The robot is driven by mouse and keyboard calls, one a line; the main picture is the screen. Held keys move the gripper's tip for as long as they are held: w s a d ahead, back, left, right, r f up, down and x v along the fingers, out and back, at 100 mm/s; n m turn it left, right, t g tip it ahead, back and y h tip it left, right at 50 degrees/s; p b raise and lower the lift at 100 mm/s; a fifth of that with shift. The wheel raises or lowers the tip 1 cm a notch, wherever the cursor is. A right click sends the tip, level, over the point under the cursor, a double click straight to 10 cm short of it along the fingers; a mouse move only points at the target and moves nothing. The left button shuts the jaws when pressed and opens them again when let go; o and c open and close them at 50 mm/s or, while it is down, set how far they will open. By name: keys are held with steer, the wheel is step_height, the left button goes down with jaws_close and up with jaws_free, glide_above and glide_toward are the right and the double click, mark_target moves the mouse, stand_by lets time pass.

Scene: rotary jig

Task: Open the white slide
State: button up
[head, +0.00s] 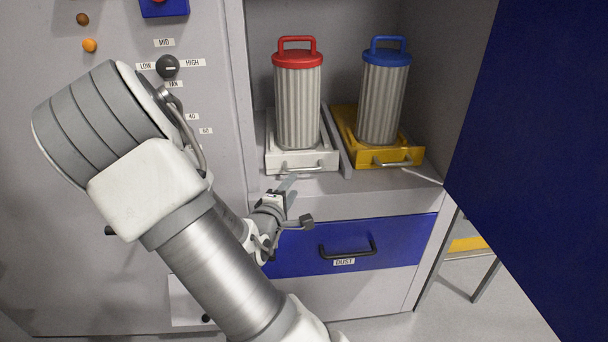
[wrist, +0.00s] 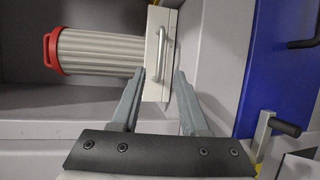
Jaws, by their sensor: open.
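The white slide (head: 285,162) is a shallow white tray with a metal bar handle (head: 301,170) on its front. It sits on the cabinet shelf and carries a ribbed filter with a red cap (head: 297,100). My gripper (head: 289,184) is just below and in front of the slide, open and empty. In the wrist view the slide (wrist: 170,22) and its handle (wrist: 161,52) appear turned sideways. The two fingers of my gripper (wrist: 160,82) reach towards the slide's front, apart on either side of the handle's line. I cannot tell whether a fingertip touches the slide.
A yellow slide (head: 415,157) with a blue-capped filter (head: 382,98) stands right of the white one, past a grey divider. A blue door (head: 535,150) hangs open at right. A blue dust drawer (head: 400,240) is below. A control panel (head: 120,40) is at left.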

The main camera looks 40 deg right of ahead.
mark_target(304, 169)
steer(key=b+x, duration=0.3)
steer(key=x, duration=0.8)
steer(key=shift+w+d+f, duration=0.1)
steer(key=shift+w+d, duration=0.05)
steer(key=shift+d, duration=0.05)
steer(key=shift+c, duration=0.3)
jaws_close()
stand_by(0.7)
